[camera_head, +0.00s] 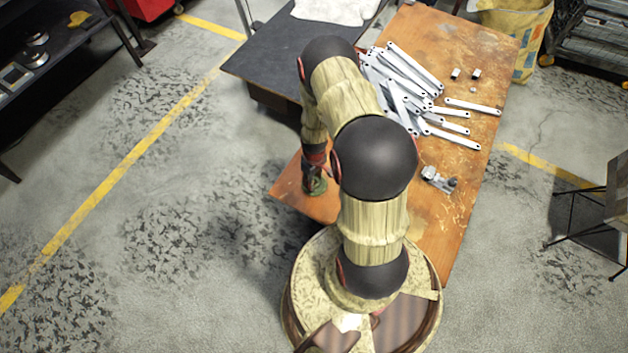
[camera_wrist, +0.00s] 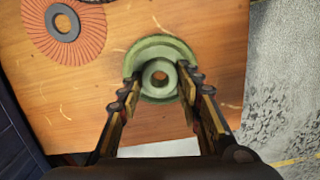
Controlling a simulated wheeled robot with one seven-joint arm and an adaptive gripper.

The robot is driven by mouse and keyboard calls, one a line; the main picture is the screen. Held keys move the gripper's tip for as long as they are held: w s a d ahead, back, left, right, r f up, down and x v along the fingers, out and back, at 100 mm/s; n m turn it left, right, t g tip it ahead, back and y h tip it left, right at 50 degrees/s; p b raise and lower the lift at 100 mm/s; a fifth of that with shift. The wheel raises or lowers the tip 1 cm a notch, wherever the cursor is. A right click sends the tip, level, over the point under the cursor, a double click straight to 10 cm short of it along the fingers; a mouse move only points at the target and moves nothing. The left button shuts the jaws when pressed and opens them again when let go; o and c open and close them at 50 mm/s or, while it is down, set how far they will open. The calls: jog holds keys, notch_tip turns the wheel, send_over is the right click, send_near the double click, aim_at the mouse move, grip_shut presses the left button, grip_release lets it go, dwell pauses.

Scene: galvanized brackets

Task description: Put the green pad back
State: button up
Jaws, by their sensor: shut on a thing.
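The green pad (camera_wrist: 158,51) is a round disc with a raised hub and a hole in its middle. In the wrist view it sits between the fingertips of my gripper (camera_wrist: 159,91), which is shut on it. In the head view my gripper (camera_head: 312,172) is at the left front corner of the wooden table, and the green pad (camera_head: 316,187) shows just below it. I cannot tell whether the pad touches the tabletop or is held slightly above it.
The wooden table (camera_head: 462,50) carries several galvanized brackets (camera_head: 415,67) and a small metal clamp-like part (camera_head: 437,179). An orange-brown slotted disc (camera_wrist: 66,36) with a grey centre lies beside the pad in the wrist view. The table edge is close to my gripper.

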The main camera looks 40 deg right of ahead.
jog(key=shift+f, duration=0.1)
jog(key=o, duration=1)
jog(key=shift+o, duration=0.5)
